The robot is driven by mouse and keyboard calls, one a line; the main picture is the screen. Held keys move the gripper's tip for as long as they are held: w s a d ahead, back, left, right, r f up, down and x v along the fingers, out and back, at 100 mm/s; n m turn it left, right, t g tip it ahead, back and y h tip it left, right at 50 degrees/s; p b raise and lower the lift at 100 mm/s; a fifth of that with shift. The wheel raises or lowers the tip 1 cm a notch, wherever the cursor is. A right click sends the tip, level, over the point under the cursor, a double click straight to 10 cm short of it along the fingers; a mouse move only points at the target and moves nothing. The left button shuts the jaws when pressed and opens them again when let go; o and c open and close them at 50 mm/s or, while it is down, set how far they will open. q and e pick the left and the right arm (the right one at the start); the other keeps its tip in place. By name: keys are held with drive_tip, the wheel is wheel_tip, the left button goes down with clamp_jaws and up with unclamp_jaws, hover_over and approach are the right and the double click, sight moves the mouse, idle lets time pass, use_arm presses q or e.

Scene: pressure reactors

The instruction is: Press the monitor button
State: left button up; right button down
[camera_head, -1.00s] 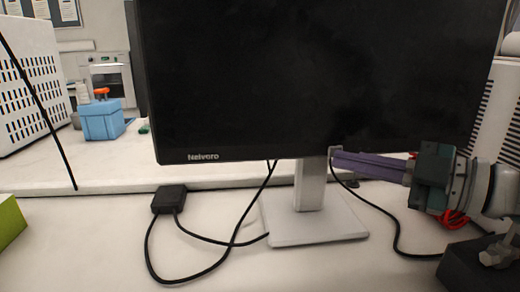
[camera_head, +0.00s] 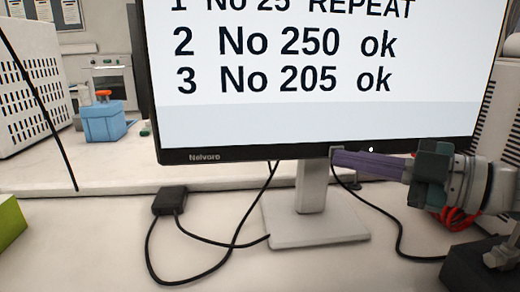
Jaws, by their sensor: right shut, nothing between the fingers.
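The monitor (camera_head: 310,110) stands on a grey stand (camera_head: 312,215) in the middle of the view. Its screen is lit white and shows rows of text, with "250 ok" and "205 ok" readable and a row ending in "REPEAT" cut off at the top. A small white light (camera_head: 371,149) shows on the lower bezel at the right. My right gripper (camera_head: 336,156) comes in from the right, its purple fingers shut and empty, tips at the monitor's lower edge just right of the stand. The button itself is not distinguishable. My left gripper is not in view.
A black adapter box (camera_head: 169,200) with cables lies on the table left of the stand. A blue box (camera_head: 103,121) and a white perforated case (camera_head: 33,85) stand behind at the left. A green object (camera_head: 10,222) is at the left edge. The front table is mostly clear.

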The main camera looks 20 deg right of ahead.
use_arm(q)
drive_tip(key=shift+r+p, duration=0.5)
drive_tip(key=shift+p, duration=0.05)
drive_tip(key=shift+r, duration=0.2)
use_arm(e)
drive_tip(key=shift+s+a, duration=0.15)
drive_tip(key=shift+s, duration=0.6)
use_arm(q)
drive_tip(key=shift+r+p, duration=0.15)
drive_tip(key=shift+p, duration=0.15)
use_arm(e)
drive_tip(key=shift+s, duration=0.1)
use_arm(q)
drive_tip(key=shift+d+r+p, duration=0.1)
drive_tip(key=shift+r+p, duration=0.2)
drive_tip(key=shift+p, duration=0.05)
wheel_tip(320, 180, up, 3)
drive_tip(key=p, duration=0.3)
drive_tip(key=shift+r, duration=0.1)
use_arm(e)
drive_tip(key=s, duration=0.2)
drive_tip(key=s+a, duration=0.1)
drive_tip(key=s, duration=0.1)
drive_tip(key=shift+s+a, duration=0.1)
drive_tip(key=shift+s, duration=0.25)
